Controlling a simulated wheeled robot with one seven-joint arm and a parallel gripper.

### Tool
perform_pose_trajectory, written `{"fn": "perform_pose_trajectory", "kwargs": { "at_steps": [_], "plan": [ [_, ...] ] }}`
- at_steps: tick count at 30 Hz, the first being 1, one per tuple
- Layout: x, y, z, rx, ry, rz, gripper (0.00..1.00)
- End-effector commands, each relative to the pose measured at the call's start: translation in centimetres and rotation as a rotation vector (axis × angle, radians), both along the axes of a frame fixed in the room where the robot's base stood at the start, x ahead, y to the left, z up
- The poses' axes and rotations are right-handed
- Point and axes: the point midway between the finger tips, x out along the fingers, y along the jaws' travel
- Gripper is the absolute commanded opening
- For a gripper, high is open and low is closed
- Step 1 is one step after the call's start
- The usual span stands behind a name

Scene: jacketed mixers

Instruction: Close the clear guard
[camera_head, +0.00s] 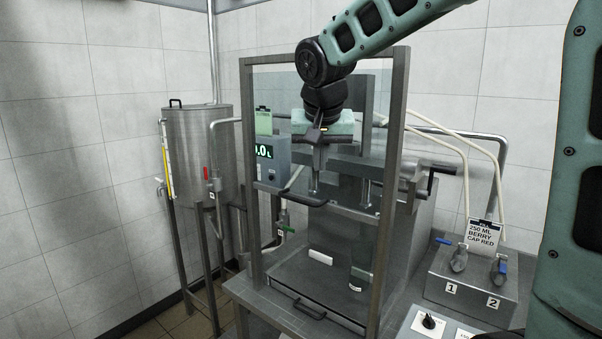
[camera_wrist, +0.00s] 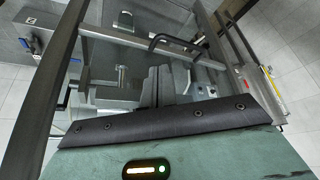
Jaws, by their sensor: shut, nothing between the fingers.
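The clear guard (camera_head: 275,95) is a see-through panel in a grey upright frame. Its lower rail (camera_head: 355,213) stands about halfway up the frame, with an open gap below it. A black bar handle (camera_head: 303,198) sits on the rail's left part. My gripper (camera_head: 315,142) is shut and empty, in front of the panel and above the handle in the picture. In the wrist view, the shut fingers (camera_wrist: 165,86) point toward the machine, with the black handle (camera_wrist: 178,42) and the rail (camera_wrist: 125,38) beyond them, apart from the fingers.
Below the gap are a drawer-like base with a handle (camera_head: 309,310) and a greenish bottle (camera_head: 361,263). A display box (camera_head: 265,160) is on the left post. A steel tank (camera_head: 195,150) stands at left. A numbered valve box (camera_head: 470,285) is at right.

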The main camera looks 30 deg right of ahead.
Motion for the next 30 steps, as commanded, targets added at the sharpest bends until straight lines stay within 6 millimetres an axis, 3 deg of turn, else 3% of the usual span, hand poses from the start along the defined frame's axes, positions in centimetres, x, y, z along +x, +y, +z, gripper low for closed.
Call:
{"fn": "perform_pose_trajectory", "kwargs": {
  "at_steps": [15,30],
  "plan": [
    [3.0,-1.8,-7.4,0.002,0.004,0.005,0.00],
    [3.4,-2.1,-8.5,0.001,0.001,0.006,0.00]
  ]
}}
